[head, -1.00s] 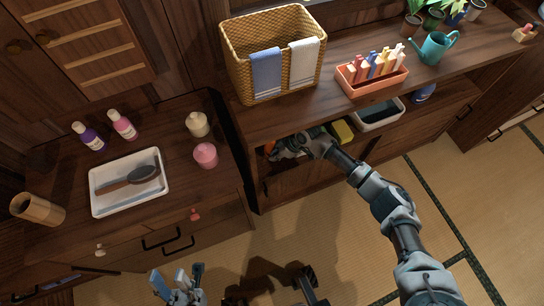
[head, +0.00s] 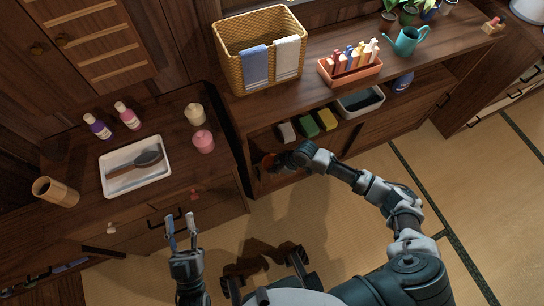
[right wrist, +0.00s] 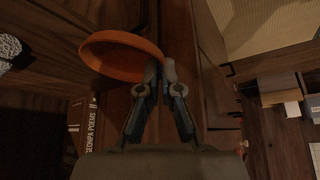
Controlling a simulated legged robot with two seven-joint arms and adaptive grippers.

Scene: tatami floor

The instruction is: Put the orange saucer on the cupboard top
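The orange saucer (head: 268,161) is at the left front of the cupboard's open shelf, partly hidden by my right gripper (head: 280,162) in the head view. In the right wrist view the saucer (right wrist: 105,50) is tilted, with its rim between the nearly closed fingertips of my right gripper (right wrist: 161,72). The cupboard top (head: 270,108) is above the shelf, with bare wood along its front. My left gripper (head: 181,231) is open and empty, in front of the left dresser.
On the cupboard top stand a wicker basket (head: 232,75) with towels, an orange box (head: 350,77) of bottles and a teal watering can (head: 408,40). Sponges (head: 308,126) and a bin (head: 360,112) are on the shelf. The dresser holds a tray (head: 110,185) and bottles.

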